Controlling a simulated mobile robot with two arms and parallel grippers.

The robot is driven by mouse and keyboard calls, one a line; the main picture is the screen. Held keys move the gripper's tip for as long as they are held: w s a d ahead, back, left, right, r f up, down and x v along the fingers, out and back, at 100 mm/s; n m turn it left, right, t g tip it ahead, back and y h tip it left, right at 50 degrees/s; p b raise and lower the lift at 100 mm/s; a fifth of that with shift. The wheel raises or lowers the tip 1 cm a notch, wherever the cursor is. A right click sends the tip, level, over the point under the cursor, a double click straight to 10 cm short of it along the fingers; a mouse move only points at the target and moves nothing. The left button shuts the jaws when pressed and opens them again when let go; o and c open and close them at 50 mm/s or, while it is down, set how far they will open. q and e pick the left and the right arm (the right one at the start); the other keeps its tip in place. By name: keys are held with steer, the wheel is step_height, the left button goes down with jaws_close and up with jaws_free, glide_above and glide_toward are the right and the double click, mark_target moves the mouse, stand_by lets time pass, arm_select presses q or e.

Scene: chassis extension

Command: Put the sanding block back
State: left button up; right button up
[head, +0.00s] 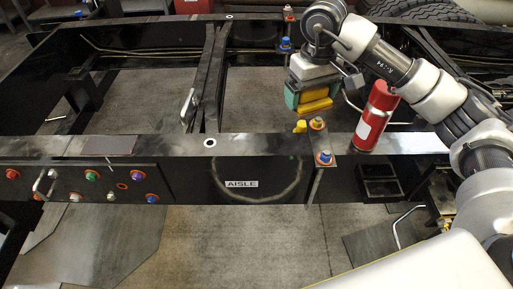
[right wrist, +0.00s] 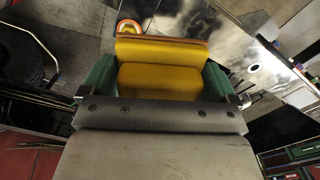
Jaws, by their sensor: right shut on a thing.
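My right gripper (head: 313,97) has green fingers and is shut on the yellow sanding block (head: 316,105). It holds the block in the air above and behind the near rail (head: 250,145), left of the red spray can. In the right wrist view the sanding block (right wrist: 160,80) sits between the two green fingers, with its far edge raised. A dark, flat rectangular patch (head: 108,146) with a thin reddish edge lies on the left part of the near rail. My left gripper is not in view.
A red spray can (head: 375,117) stands on the near rail, close to my right arm. Blue and orange bolts (head: 324,158) and a small yellow piece (head: 300,127) stick up near the crossbar. The rail top between the patch and these bolts is mostly clear.

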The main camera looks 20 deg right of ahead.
steer(key=a+f+p, duration=0.2)
steer(key=a+f, duration=0.1)
steer(key=a, duration=0.2)
steer(key=p, duration=0.2)
glide_above(260, 143)
steer(key=f, duration=0.3)
steer(key=shift+d+f, duration=0.1)
steer(key=shift+d, duration=0.1)
steer(key=shift+a+f, duration=0.15)
step_height(260, 143, down, 3)
steer(key=shift+f+p, duration=0.15)
steer(key=shift+p, duration=0.55)
steer(key=shift+f, duration=0.3)
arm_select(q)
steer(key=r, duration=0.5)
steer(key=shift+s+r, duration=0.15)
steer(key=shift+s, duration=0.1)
arm_select(e)
steer(key=shift+f, duration=0.1)
